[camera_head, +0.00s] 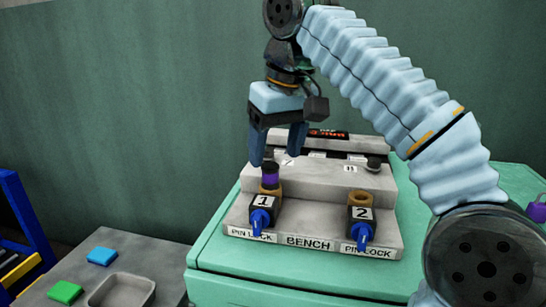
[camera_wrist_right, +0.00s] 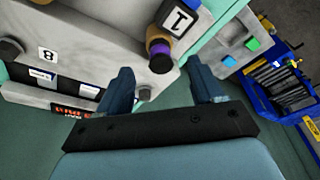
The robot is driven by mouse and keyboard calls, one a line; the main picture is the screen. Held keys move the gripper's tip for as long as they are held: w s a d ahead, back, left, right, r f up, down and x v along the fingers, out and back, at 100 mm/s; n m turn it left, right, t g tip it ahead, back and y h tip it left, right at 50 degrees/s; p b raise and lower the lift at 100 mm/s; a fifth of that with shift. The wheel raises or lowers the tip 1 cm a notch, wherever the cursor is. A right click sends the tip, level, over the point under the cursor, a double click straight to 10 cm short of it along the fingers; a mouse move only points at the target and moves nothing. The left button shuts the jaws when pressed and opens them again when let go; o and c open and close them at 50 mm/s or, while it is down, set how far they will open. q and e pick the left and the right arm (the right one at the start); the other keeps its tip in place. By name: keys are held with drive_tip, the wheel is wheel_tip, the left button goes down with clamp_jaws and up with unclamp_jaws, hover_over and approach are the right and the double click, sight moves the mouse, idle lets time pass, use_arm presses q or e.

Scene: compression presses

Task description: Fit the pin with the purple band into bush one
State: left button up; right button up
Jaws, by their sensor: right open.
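The pin with the purple band (camera_head: 270,174) stands upright in bush one (camera_head: 268,190), behind the block labelled 1. Its purple band shows above the tan bush; how deep it sits I cannot tell. My right gripper (camera_head: 277,156) is open, pointing down just above and around the pin's top, and holds nothing. In the right wrist view the purple band (camera_wrist_right: 160,63) lies between the lines of the two spread fingers (camera_wrist_right: 162,78), apart from both. My left gripper is not in view.
Bush two (camera_head: 361,198) sits to the right on the same grey bench fixture (camera_head: 310,220). Blue pin-lock levers (camera_head: 260,220) hang in front. A side table at lower left holds blue (camera_head: 102,256) and green (camera_head: 65,292) blocks and a grey tray (camera_head: 122,277).

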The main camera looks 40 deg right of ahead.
drive_tip(key=p+v, duration=0.3)
drive_tip(key=v, duration=0.4)
idle(0.4)
